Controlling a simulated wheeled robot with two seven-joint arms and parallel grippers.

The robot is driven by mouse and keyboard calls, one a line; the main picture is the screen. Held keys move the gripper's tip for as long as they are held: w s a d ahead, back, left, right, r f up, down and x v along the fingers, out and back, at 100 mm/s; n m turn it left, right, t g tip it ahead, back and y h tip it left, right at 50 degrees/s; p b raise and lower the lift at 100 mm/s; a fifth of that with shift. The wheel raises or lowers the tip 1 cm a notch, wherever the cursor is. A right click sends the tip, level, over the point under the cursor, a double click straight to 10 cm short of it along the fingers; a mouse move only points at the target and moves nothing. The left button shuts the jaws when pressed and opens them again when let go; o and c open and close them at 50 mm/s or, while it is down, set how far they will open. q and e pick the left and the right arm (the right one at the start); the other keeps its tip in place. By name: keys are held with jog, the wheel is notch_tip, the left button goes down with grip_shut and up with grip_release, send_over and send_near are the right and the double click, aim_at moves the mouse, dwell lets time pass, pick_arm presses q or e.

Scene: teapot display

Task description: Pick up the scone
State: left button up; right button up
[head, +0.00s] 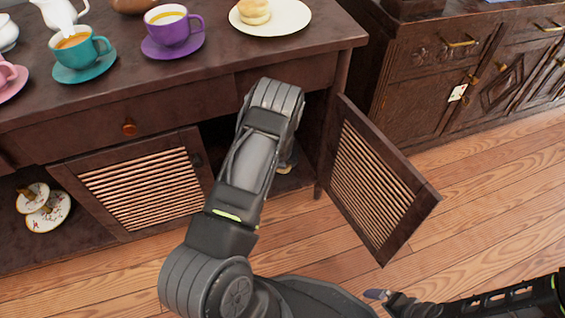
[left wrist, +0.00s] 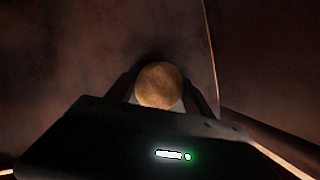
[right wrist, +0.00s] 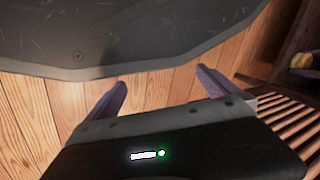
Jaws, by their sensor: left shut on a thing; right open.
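Pale golden scones (head: 255,12) sit stacked on a white plate (head: 290,18) at the back of the cabinet top in the head view. In the left wrist view my left gripper (left wrist: 160,88) is shut on a round, smooth brown thing (left wrist: 158,84) before dark wood. I cannot tell whether it is a knob or a baked piece. My right gripper (right wrist: 160,90) is open and empty above the floor; a finger shows low in the head view.
A purple cup (head: 172,28) and a teal cup (head: 82,48) stand on saucers left of the plate. The slatted left door (head: 140,185) and right door (head: 375,180) are open. Patterned dishes (head: 42,208) are inside the left bay. Floor at right is clear.

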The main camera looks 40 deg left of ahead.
pick_arm(q)
jog(key=shift+r+p, duration=0.35)
jog(key=shift+r, duration=0.15)
notch_tip(320, 180, up, 3)
jog(key=p, duration=0.2)
jog(key=shift+r+p, duration=0.1)
jog(key=shift+p, duration=0.2)
jog(key=f+b, duration=0.1)
jog(key=s+b, duration=0.1)
jog(key=b, duration=0.1)
jog(key=shift+s+d+f, duration=0.2)
jog(key=shift+f, duration=0.2)
jog(key=s+d+b, duration=0.1)
jog(key=b, duration=0.1)
jog(key=s+d+b, duration=0.1)
jog(key=s+b, duration=0.1)
jog(key=b, duration=0.1)
jog(key=shift+s+d, duration=0.15)
jog(key=s+d+r, duration=0.1)
jog(key=s+d, duration=0.5)
jog(key=s, duration=0.4)
jog(key=shift+s+d, duration=0.3)
jog(key=shift+s, duration=0.05)
